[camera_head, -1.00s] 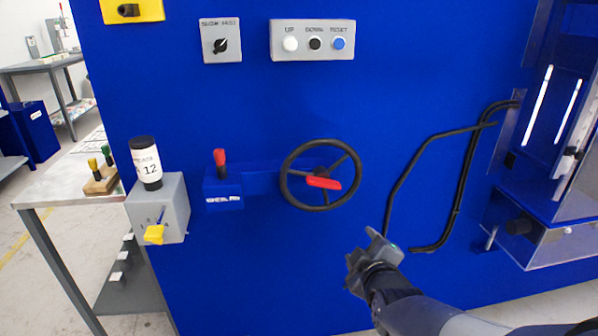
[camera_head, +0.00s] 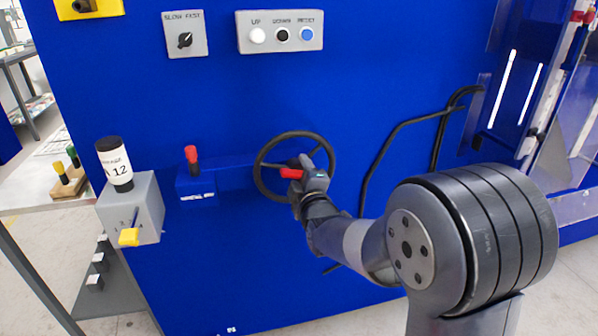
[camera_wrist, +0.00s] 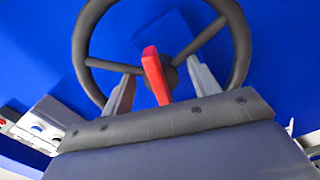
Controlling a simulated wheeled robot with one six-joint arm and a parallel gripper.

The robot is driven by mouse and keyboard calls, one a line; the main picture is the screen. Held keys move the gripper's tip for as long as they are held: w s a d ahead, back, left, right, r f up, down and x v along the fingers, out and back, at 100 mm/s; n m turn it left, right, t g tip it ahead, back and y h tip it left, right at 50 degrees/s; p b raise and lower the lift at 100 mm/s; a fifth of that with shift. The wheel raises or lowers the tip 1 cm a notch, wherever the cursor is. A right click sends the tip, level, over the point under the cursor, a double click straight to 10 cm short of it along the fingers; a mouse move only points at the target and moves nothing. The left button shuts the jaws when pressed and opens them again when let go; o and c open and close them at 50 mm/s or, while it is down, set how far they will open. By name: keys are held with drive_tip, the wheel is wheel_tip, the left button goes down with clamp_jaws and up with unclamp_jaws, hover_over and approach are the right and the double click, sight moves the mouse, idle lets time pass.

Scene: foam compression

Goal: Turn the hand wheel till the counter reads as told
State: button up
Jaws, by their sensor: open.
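The black hand wheel (camera_head: 268,149) stands on the blue machine front, with a red handle (camera_head: 291,173) near its middle. In the wrist view the wheel's rim (camera_wrist: 80,45) and the red handle (camera_wrist: 155,72) show close up. My gripper (camera_head: 303,178) is at the wheel's lower right part. It is open, and in the wrist view its two fingers (camera_wrist: 160,85) lie on either side of the red handle, apart from each other. Whether a finger touches the handle I cannot tell. No counter reading is legible in these views.
A red-knobbed lever (camera_head: 192,158) sits left of the wheel. Black pipes (camera_head: 400,124) run right of the wheel. Buttons (camera_head: 281,34) and a selector (camera_head: 185,40) are above.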

drive_tip(key=shift+w+a, duration=0.2)
drive_tip(key=shift+w, duration=0.5)
drive_tip(key=shift+c, duration=0.4)
clamp_jaws()
